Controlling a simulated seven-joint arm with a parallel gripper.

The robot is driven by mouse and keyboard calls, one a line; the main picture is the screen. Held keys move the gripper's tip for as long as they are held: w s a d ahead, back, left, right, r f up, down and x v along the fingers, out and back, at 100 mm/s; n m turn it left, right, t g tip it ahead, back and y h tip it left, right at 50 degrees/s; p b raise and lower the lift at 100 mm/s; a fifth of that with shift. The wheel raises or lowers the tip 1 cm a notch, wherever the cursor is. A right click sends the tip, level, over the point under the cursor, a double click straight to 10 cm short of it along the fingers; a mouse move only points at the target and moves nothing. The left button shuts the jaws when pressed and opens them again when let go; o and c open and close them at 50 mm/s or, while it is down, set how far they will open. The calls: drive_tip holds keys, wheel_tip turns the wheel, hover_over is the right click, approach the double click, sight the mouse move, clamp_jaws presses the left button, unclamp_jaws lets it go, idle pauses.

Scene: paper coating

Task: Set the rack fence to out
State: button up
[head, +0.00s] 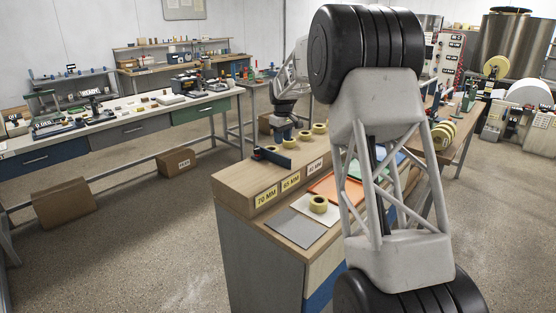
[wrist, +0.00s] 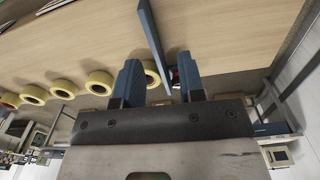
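The rack fence is a flat blue bar (head: 272,157) standing on the sloped wooden rack top (head: 240,178), above the yellow size labels. It also shows in the wrist view as a thin blue plate (wrist: 152,35) running from the top edge down between my fingers. My gripper (wrist: 159,72) is open, with its two blue fingers either side of the fence's near end. Clear gaps show, and I cannot tell whether either finger touches it. In the head view my gripper (head: 284,136) is small and sits just above the fence, partly blending with it.
Several yellow tape rolls (wrist: 68,88) stand in a row beside the fence; one shows behind my fingers. A long bench (head: 130,125) stands left.

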hover_over(278, 154)
wheel_tip(278, 154, down, 4)
drive_tip(key=shift+w+r+n, duration=0.1)
drive_tip(key=shift+w+n, duration=0.05)
drive_tip(key=shift+n, duration=0.15)
drive_tip(key=shift+f, duration=0.2)
drive_tip(key=shift+f, duration=3.75)
drive_tip(key=shift+c, duration=0.3)
clamp_jaws()
